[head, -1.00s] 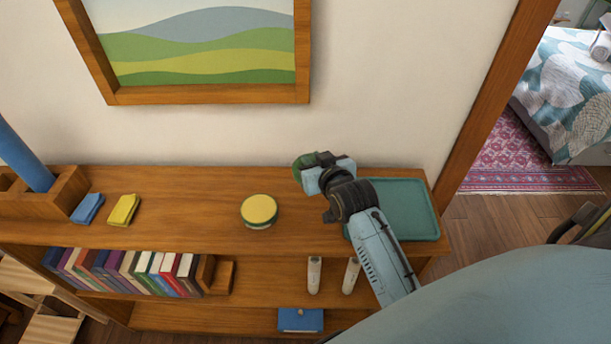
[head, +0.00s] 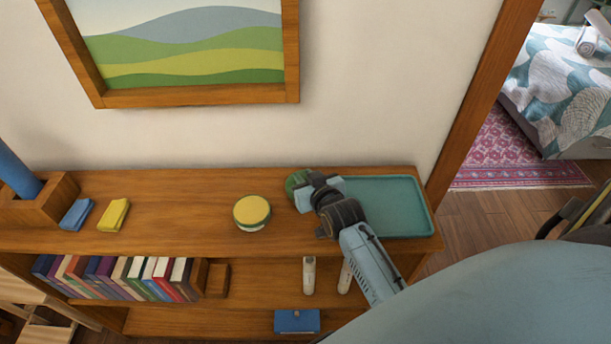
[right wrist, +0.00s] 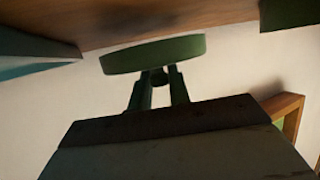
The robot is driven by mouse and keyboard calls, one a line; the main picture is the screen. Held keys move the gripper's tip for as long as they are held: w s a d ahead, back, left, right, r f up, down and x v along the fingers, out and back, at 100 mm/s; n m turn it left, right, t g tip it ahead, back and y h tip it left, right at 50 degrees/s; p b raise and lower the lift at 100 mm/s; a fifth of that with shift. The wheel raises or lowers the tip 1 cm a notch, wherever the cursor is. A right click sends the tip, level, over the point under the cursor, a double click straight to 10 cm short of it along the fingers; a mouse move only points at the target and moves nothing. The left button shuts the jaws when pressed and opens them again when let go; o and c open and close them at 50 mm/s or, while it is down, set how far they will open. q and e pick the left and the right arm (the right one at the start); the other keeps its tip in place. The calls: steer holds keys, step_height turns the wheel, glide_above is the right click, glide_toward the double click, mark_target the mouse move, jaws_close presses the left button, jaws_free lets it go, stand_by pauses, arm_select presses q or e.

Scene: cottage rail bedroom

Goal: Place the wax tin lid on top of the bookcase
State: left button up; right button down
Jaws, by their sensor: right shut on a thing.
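My right gripper (head: 312,190) is shut on a round green lid (head: 295,183), which I take to be the wax tin lid. The gripper partly hides it in the head view. In the right wrist view the lid (right wrist: 153,53) shows nearly edge-on between the fingertips (right wrist: 158,78), close to the wooden bookcase top (right wrist: 125,20). I cannot tell whether it touches. In the head view the lid is over the bookcase top (head: 165,215), between a round yellow-topped tin (head: 251,212) and a teal tray (head: 395,205). My left gripper is not in view.
A yellow block (head: 113,214) and a blue block (head: 77,214) lie at the left of the top, beside a wooden holder (head: 50,205). Books (head: 125,278) fill part of the shelf below. A framed picture (head: 190,95) hangs on the wall behind.

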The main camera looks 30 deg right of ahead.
steer(key=shift+f, duration=0.2)
steer(key=c, duration=1.3)
jaws_free()
steer(key=shift+s, duration=0.1)
steer(key=shift+r, duration=0.7)
steer(key=v, duration=1.1)
steer(key=shift+s+a+r, duration=0.1)
steer(key=shift+s, duration=0.3)
